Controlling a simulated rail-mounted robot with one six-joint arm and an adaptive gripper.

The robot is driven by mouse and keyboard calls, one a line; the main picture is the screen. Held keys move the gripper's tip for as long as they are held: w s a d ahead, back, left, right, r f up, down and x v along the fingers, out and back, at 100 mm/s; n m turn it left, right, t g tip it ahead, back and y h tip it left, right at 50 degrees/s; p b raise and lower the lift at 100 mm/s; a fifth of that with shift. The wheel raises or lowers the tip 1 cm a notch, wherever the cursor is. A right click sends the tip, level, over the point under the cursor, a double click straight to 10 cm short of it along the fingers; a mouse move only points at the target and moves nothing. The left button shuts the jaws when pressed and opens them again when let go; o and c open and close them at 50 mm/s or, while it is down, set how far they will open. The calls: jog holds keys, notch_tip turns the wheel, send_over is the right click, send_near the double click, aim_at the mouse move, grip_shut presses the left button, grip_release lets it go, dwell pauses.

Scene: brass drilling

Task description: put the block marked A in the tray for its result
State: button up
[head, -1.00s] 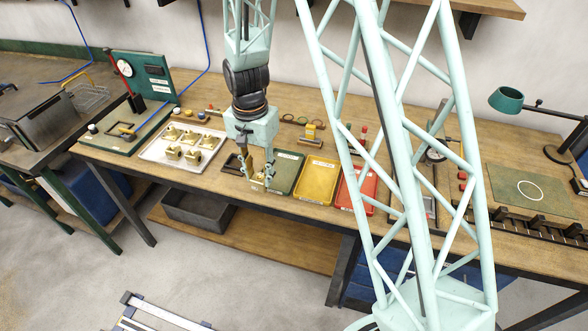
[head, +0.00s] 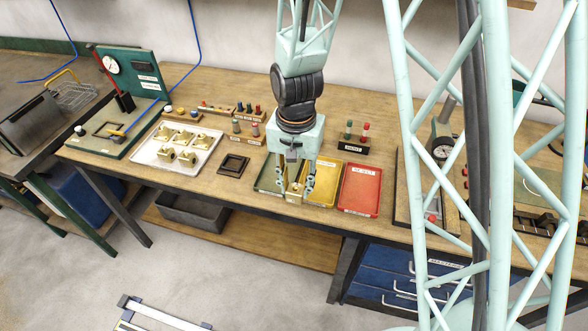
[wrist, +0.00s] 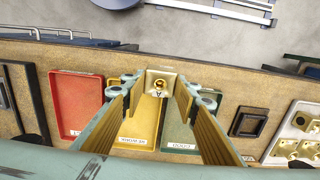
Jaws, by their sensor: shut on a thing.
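My gripper (head: 295,190) is shut on a brass block (head: 294,193) with a round hole in its face. In the wrist view the block (wrist: 161,82) sits between the fingertips. It is over the front edges of the green tray (head: 264,180) and the yellow tray (head: 321,196), near where they meet; its exact height is unclear. The red tray (head: 360,190) is to the right in the head view.
A white tray (head: 150,153) with several brass blocks stands at left. A dark square fixture (head: 233,164) lies between it and the green tray. Small racks with coloured pegs (head: 355,147) stand behind the trays. The bench's front edge runs close below the trays.

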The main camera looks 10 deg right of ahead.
jog(key=shift+s+d, duration=0.1)
jog(key=shift+d, duration=0.1)
dwell(0.4)
jog(key=w+a, duration=0.1)
jog(key=w, duration=0.4)
jog(key=w+a+f, duration=0.1)
jog(key=w, duration=0.3)
jog(key=w+a+p, duration=0.1)
jog(key=w, duration=0.4)
jog(key=shift+w+a+f, duration=0.2)
jog(key=shift+w+a, duration=0.1)
jog(key=shift+a, duration=0.1)
jog(key=shift+w, duration=0.15)
jog(key=shift+w+a, duration=0.1)
jog(key=shift+w, duration=0.15)
jog(key=shift+f, duration=1.8)
jog(key=shift+f, duration=0.15)
jog(key=o, duration=1.2)
